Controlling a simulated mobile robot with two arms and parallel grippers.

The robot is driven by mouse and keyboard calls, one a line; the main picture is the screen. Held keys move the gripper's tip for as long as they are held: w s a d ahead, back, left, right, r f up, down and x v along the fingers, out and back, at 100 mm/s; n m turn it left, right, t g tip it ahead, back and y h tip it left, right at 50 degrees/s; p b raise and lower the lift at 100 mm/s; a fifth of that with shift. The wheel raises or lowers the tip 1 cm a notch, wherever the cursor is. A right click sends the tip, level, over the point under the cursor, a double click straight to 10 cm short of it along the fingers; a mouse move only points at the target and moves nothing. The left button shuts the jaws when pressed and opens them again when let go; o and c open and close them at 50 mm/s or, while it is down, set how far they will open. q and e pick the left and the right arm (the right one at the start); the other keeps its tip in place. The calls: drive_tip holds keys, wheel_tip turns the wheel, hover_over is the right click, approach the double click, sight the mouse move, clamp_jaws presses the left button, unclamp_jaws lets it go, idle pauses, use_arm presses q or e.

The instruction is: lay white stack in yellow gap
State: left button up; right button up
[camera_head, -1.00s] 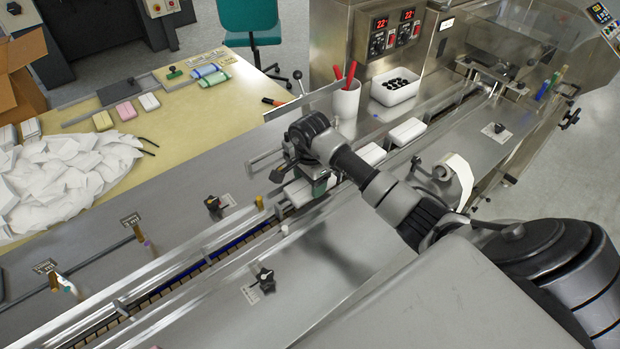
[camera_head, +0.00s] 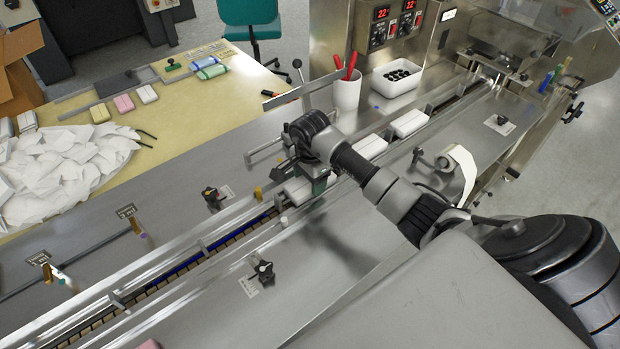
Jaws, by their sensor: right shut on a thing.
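My right gripper (camera_head: 312,184) is over the infeed channel (camera_head: 225,248) in the middle of the view, pointing down and shut on a white stack (camera_head: 294,191). The stack lies lengthwise along the channel, low between the rails. The gripper hides part of it, and I cannot tell whether it touches the channel floor. A small yellow marker (camera_head: 258,192) stands beside the channel, just left of the stack. Other white stacks (camera_head: 409,122) sit further up the channel to the right. My left gripper is not in view.
Metal rails run along both sides of the channel. A white cup with red-handled tools (camera_head: 347,95) and a white bin (camera_head: 397,80) stand behind my right arm. Black knobs (camera_head: 263,271) stick up from the deck. A pile of white packets (camera_head: 60,170) lies at left.

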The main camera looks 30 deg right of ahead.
drive_tip(key=shift+f, duration=0.15)
drive_tip(key=o, duration=1)
drive_tip(key=shift+c, duration=0.2)
wheel_tip(320, 180, up, 11)
drive_tip(key=b, duration=0.2)
drive_tip(key=shift+f, duration=0.1)
